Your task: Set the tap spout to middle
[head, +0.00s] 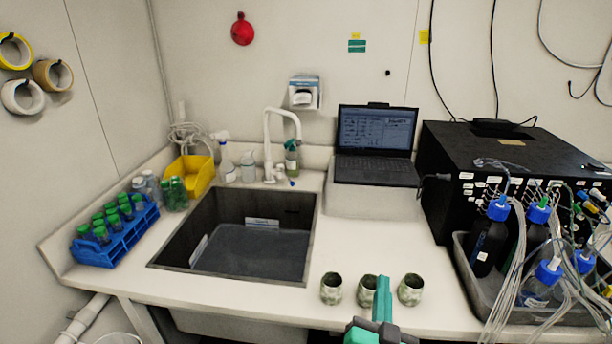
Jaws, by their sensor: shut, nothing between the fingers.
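The white tap (267,150) stands upright behind the sink. Its spout (285,111) arches from the top of the column toward the right, and its end hangs near the right side of the sink. A small blue-marked fitting sits at the tap's base. The dark sink basin (183,246) is set into the white counter in front of the tap. My gripper (383,285) is at the bottom of the head view, right of centre, with its green fingers shut and empty. It is well apart from the tap, and its lower part is cut off by the frame.
Three mottled cups (331,289) stand in a row by my gripper. Spray bottles (225,160) flank the tap. A laptop (376,140) stands to its right. Tubed bottles (490,240) crowd the far right. A blue rack (118,240) is left of the sink.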

